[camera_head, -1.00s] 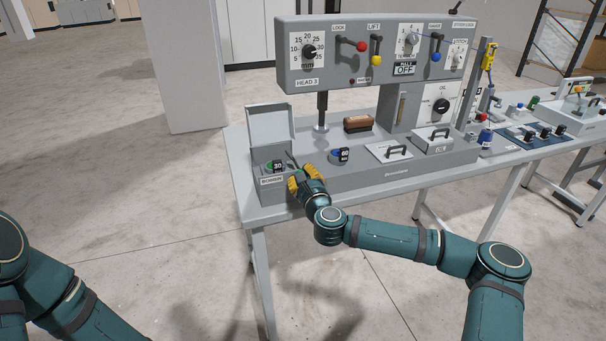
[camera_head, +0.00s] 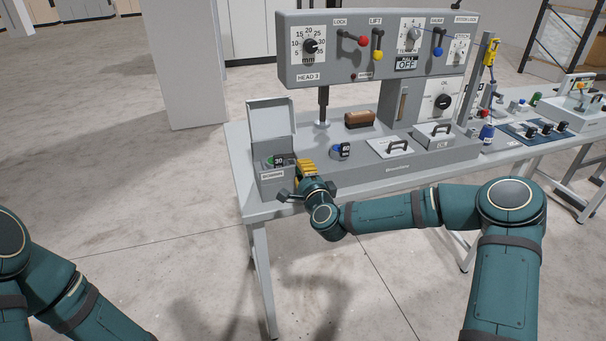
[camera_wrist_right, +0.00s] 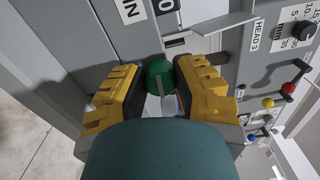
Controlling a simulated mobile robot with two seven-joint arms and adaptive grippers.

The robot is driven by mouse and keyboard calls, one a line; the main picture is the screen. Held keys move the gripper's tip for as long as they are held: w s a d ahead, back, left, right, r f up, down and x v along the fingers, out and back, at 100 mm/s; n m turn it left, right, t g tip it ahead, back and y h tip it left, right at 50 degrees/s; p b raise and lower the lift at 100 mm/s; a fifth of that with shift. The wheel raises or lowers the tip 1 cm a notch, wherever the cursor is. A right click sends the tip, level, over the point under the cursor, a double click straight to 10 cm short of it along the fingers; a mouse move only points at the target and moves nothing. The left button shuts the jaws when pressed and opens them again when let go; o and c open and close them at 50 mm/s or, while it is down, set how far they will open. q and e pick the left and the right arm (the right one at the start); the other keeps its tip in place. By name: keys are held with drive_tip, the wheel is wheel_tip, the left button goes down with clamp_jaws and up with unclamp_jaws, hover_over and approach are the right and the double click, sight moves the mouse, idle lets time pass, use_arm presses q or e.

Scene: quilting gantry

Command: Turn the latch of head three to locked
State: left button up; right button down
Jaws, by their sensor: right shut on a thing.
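My right gripper (camera_head: 304,170) is at the front right of the grey box with the raised lid (camera_head: 271,176) at the left end of the machine, under the HEAD 3 panel. In the right wrist view its yellow fingers (camera_wrist_right: 159,76) stand either side of a round green knob (camera_wrist_right: 157,70) with a pale stripe across its face, and are shut on it. In the head view the gripper hides this knob. I take it for the latch, but no lock marking on it is readable. My left gripper is outside both views.
The HEAD 3 panel (camera_head: 308,77) with a dial, red LOCK lever (camera_head: 362,41) and yellow LIFT lever (camera_head: 378,54) is above. A blue piece tagged 60 (camera_head: 341,151), a brown roll (camera_head: 360,118) and lids with handles (camera_head: 392,148) lie to the right.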

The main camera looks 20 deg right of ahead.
drive_tip(key=shift+r+n, duration=0.1)
drive_tip(key=shift+n, duration=0.6)
drive_tip(key=c, duration=0.7)
unclamp_jaws()
drive_tip(key=shift+w, duration=0.1)
drive_tip(key=s, duration=1.2)
drive_tip(key=shift+d, duration=0.2)
drive_tip(key=shift+a+f, duration=0.1)
drive_tip(key=shift+f, duration=0.1)
